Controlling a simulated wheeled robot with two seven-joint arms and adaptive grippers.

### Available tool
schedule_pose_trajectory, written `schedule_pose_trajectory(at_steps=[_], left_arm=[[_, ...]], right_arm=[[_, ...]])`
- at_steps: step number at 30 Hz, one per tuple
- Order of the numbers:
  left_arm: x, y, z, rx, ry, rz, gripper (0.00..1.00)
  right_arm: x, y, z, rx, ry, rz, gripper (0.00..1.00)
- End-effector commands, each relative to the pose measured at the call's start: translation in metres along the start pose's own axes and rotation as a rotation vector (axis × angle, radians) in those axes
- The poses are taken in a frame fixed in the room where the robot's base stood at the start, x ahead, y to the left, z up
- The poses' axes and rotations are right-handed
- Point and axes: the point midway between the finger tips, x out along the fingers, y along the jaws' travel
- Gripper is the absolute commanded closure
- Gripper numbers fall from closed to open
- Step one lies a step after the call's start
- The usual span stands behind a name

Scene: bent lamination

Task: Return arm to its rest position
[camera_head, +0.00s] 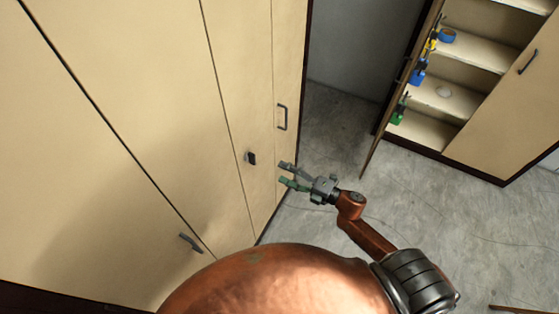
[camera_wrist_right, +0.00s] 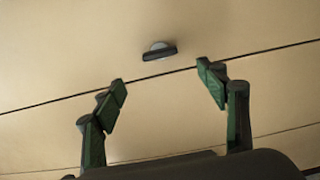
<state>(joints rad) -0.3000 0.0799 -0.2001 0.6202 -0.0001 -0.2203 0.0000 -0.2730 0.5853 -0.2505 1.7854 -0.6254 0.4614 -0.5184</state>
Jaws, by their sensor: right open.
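My right gripper (camera_head: 286,174) is open and empty, in front of the tall beige cabinet doors (camera_head: 150,120). A small dark knob (camera_head: 250,158) on the cabinet lies just to the left of the fingertips in the head view. The knob also shows ahead of the fingers in the right wrist view (camera_wrist_right: 159,52), apart from them. My left gripper is not in view.
Cabinet handles (camera_head: 282,117) and (camera_head: 191,242) stick out from the doors. At the upper right, an open cabinet (camera_head: 470,85) has shelves, a blue tape roll (camera_head: 446,36) and tools on its swung-out door (camera_head: 385,120). The grey floor (camera_head: 440,210) between is mostly clear.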

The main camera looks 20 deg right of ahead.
Motion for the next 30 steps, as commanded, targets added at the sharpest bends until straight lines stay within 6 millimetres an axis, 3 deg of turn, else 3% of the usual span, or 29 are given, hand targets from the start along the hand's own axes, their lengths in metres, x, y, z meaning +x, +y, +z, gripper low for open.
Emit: schedule_pose_trajectory(at_steps=[7, 11, 14, 18, 21, 26, 30], left_arm=[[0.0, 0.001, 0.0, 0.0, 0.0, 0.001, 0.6], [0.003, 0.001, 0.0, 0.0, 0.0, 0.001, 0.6], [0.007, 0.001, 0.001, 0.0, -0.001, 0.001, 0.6], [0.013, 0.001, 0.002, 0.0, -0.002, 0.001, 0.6], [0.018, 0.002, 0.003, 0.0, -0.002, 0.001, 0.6], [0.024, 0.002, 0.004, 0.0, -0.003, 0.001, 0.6], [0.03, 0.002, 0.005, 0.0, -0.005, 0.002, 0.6]], right_arm=[[0.0, -0.002, 0.001, 0.004, -0.003, -0.002, 0.33], [-0.004, -0.028, 0.015, 0.064, -0.052, -0.029, 0.33], [-0.014, -0.075, 0.038, 0.173, -0.144, -0.079, 0.33], [-0.043, -0.167, 0.069, 0.379, -0.316, -0.17, 0.33], [-0.072, -0.234, 0.081, 0.526, -0.441, -0.234, 0.33], [-0.125, -0.339, 0.078, 0.751, -0.638, -0.335, 0.33], [-0.178, -0.424, 0.054, 0.937, -0.808, -0.423, 0.33]])
